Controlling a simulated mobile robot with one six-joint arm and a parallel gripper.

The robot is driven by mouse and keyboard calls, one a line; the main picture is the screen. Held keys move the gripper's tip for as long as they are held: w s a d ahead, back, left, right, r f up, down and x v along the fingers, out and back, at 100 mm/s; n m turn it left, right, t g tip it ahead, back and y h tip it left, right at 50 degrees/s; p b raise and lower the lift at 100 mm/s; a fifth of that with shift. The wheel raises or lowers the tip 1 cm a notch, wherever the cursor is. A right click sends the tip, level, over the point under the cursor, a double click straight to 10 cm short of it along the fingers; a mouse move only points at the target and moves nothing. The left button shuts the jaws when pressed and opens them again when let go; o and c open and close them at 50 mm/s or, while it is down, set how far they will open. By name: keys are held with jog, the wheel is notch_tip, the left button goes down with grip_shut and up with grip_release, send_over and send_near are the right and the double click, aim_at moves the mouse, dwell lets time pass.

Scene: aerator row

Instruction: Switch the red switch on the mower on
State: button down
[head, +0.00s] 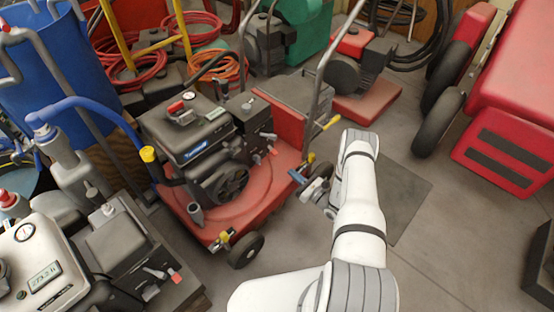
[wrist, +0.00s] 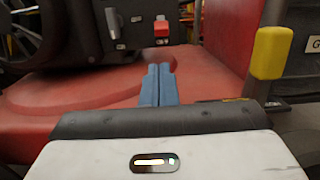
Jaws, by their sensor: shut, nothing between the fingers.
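The mower (head: 230,200) has a red deck and a black engine, and stands left of my arm in the head view.
A grey lever (wrist: 114,24) is left of the switch on the panel. A yellow-capped post (wrist: 270,52) stands at the right of the wrist view. Another machine (head: 50,260) is at the front left. A red machine (head: 520,90) stands right; the floor (head: 440,240) right of my arm is clear.

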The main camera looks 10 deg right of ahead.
aim_at(271, 149)
jog(key=shift+w, duration=0.1)
jog(key=b+x, duration=0.2)
jog(key=x, duration=0.8)
jog(key=shift+b, duration=0.3)
jog(key=shift+r, duration=0.1)
